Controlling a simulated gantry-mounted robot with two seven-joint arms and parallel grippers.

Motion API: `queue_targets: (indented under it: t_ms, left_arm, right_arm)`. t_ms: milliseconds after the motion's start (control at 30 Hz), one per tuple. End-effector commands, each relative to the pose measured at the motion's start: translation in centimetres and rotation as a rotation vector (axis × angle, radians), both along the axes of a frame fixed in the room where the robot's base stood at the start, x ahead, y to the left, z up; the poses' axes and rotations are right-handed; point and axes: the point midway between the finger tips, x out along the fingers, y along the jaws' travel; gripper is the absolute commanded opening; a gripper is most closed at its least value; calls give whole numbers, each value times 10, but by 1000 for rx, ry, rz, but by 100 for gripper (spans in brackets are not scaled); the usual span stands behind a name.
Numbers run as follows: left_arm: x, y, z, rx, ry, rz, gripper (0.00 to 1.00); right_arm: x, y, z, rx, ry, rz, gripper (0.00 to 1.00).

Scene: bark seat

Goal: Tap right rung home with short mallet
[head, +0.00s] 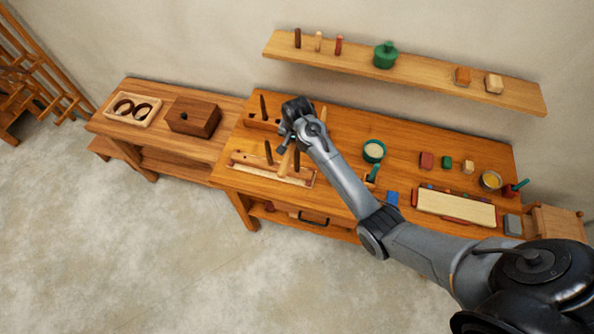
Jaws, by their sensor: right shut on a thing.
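My right gripper (284,138) is over the left part of the workbench, just above a wooden frame piece (245,163) lying in a shallow holder. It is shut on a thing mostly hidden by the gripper. A pale wooden stick (286,164) slants down below the fingers and may be the short mallet's handle; I cannot tell for sure. Dark rungs stand up from the frame piece: a left one (268,152) and a right one (297,160), beside the pale stick. How deep the right rung sits is too small to tell. My left gripper is not in view.
Behind the gripper is a wooden block with a dark peg (263,107). To the right are a green-rimmed bowl (374,150), coloured blocks (427,160) and a pale board (456,208). A wall shelf (420,75) runs above. A lower side bench holds a brown box (194,117).

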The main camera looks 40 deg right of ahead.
Motion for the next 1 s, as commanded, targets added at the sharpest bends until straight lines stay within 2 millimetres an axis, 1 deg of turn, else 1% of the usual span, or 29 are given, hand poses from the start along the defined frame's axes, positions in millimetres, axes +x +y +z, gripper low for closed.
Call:
queue_targets:
  t_ms: [33, 200, 267, 433, 600, 667, 733, 800, 1000]
  left_arm:
    - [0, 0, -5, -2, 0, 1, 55]
    - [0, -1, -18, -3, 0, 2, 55]
    - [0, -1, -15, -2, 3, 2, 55]
    - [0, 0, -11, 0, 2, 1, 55]
    - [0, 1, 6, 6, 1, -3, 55]
    - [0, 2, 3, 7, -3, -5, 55]
    - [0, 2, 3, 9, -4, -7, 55]
    - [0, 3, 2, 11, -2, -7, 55]
    - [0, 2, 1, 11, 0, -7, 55]
  right_arm:
    - [0, 0, -9, 1, 2, 0, 0]
    - [0, 1, -43, 1, 2, 0, 0]
    - [0, 0, -38, 0, -2, 1, 0]
    - [0, 0, -34, 1, -1, 0, 0]
    - [0, 0, -13, 0, -2, 0, 0]
    - [0, 0, -11, -1, -3, -1, 0]
    - [0, 1, -4, -1, -4, -1, 0]
    - [0, 1, 0, 0, -1, 0, 0]
    - [0, 1, 0, 0, -1, 0, 0]
